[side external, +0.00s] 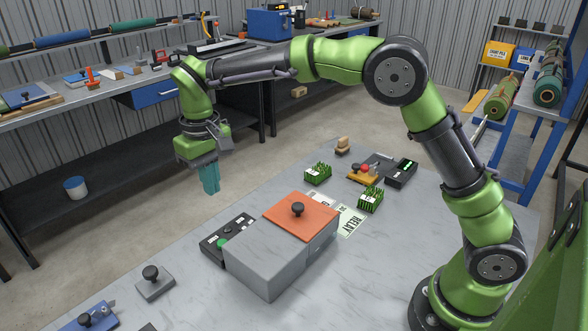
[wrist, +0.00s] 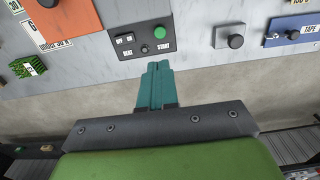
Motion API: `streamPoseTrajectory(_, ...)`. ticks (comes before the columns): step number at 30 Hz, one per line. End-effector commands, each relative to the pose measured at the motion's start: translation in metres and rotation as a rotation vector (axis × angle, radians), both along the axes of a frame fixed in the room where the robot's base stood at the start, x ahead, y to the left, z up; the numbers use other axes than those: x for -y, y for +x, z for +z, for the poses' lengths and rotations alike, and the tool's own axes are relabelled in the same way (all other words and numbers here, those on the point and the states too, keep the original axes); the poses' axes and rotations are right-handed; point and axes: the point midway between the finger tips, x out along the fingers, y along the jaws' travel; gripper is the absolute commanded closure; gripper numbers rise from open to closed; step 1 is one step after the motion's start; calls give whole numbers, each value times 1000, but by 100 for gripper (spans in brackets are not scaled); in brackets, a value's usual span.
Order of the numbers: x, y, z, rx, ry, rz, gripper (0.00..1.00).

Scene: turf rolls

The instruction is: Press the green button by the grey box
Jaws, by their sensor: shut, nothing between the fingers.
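The green button (side external: 222,243) sits on a black control panel (side external: 210,246) at the far side of the grey box (side external: 266,262), whose orange lid (side external: 290,214) carries a black knob. In the wrist view the green button (wrist: 160,32) is at the right of the panel (wrist: 125,47), above the word START, with smaller switches to its left. My gripper (side external: 210,190) has teal fingers, shut and empty, pointing down. It hangs clear above the table's far edge, apart from the panel. In the wrist view the fingertips (wrist: 158,66) appear just below the panel.
A grey block with a black knob (side external: 155,284) and a blue block (side external: 88,318) stand on the table (side external: 190,300) to the left. Green ribbed pieces (side external: 318,174), a black device (side external: 402,173) and labels lie behind the box. The space around my gripper is free.

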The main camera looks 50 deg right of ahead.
Motion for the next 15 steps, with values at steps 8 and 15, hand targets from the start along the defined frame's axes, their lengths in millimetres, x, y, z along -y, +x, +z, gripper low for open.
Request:
streamPoseTrajectory(8, 0, 0, -2, 0, 1, 0, 100)
streamPoseTrajectory(15, 0, -1, -33, -4, 0, 1, 100)
